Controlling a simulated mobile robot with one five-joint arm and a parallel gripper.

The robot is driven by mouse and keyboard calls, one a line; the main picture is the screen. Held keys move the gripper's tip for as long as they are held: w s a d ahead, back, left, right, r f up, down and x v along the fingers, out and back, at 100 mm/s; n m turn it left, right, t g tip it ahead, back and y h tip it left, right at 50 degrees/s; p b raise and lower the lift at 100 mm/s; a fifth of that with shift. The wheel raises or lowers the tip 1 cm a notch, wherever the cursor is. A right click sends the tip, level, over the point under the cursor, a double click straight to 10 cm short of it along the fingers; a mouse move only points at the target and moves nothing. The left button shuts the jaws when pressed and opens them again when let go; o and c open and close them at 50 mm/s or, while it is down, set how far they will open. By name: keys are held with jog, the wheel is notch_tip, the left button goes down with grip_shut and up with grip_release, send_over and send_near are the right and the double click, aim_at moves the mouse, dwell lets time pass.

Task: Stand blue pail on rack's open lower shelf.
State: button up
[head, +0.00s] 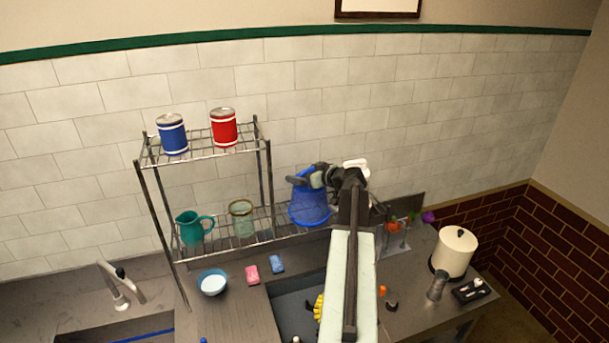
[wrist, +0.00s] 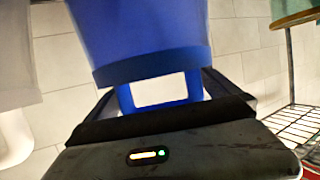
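The blue pail (head: 309,207) is just right of the rack's right posts, roughly upright. My gripper (head: 312,178) is at its top rim. In the wrist view the pail (wrist: 140,30) fills the top middle, and its loop handle sits between the fingers of my gripper (wrist: 160,95), which look shut on it. The wire rack (head: 270,185) has an upper shelf and a lower shelf (head: 218,243). A teal pitcher (head: 193,228) and a glass jar (head: 242,218) stand on the lower shelf. I cannot tell whether the pail's base touches anything.
A blue can (head: 172,134) and a red can (head: 223,127) stand on the upper shelf. A bowl (head: 212,282), a pink block (head: 252,274) and a blue block (head: 277,264) lie on the counter in front. A cream canister (head: 454,252) stands at right.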

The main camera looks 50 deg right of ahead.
jog(key=shift+r, duration=0.25)
jog(key=p+v, duration=0.4)
jog(key=v, duration=0.8)
jog(key=shift+a+f, duration=0.1)
